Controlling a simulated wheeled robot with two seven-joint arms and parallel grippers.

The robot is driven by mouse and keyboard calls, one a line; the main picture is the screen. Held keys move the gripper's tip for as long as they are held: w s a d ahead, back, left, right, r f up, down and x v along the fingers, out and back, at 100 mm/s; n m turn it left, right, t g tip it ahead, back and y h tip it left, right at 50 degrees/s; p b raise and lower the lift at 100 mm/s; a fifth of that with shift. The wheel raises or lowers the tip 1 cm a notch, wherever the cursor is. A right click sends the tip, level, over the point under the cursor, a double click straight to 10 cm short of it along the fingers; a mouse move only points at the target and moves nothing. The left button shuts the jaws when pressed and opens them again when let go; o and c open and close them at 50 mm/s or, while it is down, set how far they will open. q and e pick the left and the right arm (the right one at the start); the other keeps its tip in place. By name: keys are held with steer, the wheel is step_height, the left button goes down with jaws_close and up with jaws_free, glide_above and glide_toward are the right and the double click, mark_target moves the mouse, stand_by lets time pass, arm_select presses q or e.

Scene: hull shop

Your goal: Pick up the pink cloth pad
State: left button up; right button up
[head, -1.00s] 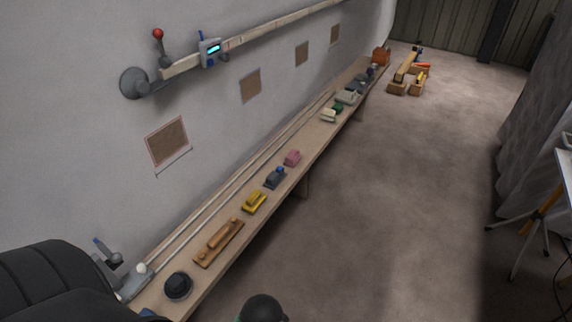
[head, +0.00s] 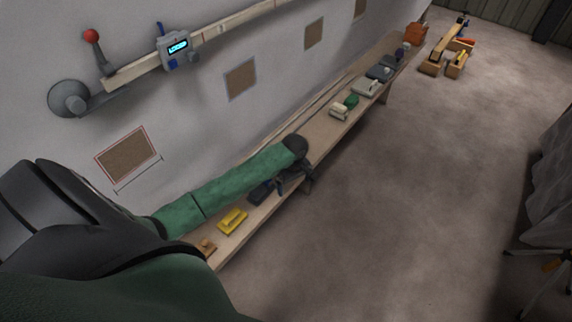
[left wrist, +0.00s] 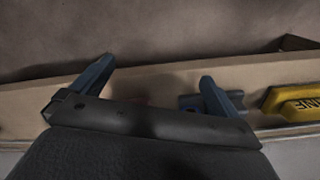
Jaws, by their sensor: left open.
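My left gripper (head: 295,184) is at the shelf's front edge, just beyond a dark blue block (head: 262,192). The dark blue block (left wrist: 190,103) is partly behind the right finger there. My right gripper is not in view.
The long wooden shelf (head: 318,143) runs along the wall. A yellow float (head: 232,221) lies nearer me; it also shows in the left wrist view (left wrist: 296,100). A cream block (head: 339,111) and a green one (head: 352,101) lie farther along.

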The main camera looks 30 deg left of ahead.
arm_select(q)
steer(key=w+a+r+n, duration=0.1)
steer(key=w+a, duration=0.1)
steer(key=a, duration=0.1)
steer(key=w+a+r+n, duration=0.2)
steer(key=w+a, duration=0.1)
steer(key=w+a+r+n, duration=0.1)
steer(key=w+a+r, duration=0.1)
steer(key=a, duration=0.1)
steer(key=shift+w+a+n+p, duration=0.15)
steer(key=shift+a+n+p, duration=0.15)
steer(key=shift+n+p, duration=0.1)
steer(key=shift+a+f, duration=0.1)
steer(key=shift+f, duration=0.35)
steer(key=shift+w+f+p, duration=0.1)
steer(key=shift+f+p, duration=0.3)
steer(key=shift+f, duration=0.5)
steer(key=f, duration=0.2)
steer(key=d+f+p, duration=0.1)
steer(key=f, duration=0.1)
steer(key=shift+w, duration=0.1)
steer(key=shift+f, duration=0.4)
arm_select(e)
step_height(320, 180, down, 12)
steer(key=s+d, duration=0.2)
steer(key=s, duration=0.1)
arm_select(q)
steer(key=c, duration=0.9)
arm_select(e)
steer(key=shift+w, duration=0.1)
